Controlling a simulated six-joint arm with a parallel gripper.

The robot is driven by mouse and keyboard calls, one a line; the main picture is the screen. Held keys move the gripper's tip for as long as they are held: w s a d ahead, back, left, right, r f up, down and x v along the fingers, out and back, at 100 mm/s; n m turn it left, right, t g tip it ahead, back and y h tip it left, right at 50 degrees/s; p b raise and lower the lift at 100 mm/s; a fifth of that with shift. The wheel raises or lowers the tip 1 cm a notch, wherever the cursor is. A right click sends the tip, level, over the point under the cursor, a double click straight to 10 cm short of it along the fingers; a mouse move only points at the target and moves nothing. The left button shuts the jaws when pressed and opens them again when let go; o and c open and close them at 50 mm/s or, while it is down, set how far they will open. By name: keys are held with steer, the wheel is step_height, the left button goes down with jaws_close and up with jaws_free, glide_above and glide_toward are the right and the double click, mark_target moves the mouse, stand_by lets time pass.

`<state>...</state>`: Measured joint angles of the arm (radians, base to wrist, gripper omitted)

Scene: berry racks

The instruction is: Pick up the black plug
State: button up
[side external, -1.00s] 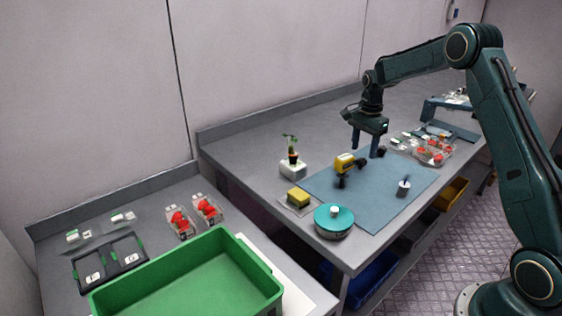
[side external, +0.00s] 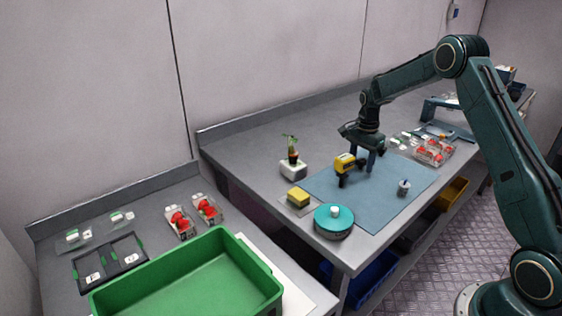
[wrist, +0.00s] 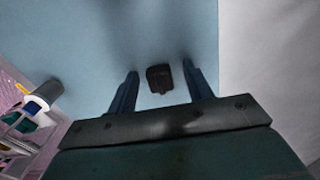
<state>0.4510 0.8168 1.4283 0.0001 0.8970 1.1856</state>
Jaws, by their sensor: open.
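The black plug (wrist: 160,79) is a small dark block on the blue mat (wrist: 75,40). My gripper is open and points down. In the side external view my gripper (side external: 362,165) is low over the far part of the blue mat (side external: 385,205), right behind a yellow and black tool (side external: 346,164). I cannot make out the plug clearly there, as the gripper is in the way.
A small white-topped cylinder (side external: 403,188) stands on the mat. A teal round tin (side external: 334,222), a yellow sponge (side external: 298,197) and a potted plant (side external: 292,166) are near its left side. Strawberry punnets (side external: 434,151) stand at the right. A green crate (side external: 258,259) is at front left.

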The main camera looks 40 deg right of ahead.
mark_target(361, 159)
steer(key=shift+c, duration=0.4)
steer(key=c, duration=1)
steer(key=shift+o, duration=0.2)
steer(key=shift+r, duration=0.1)
step_height(361, 159, up, 20)
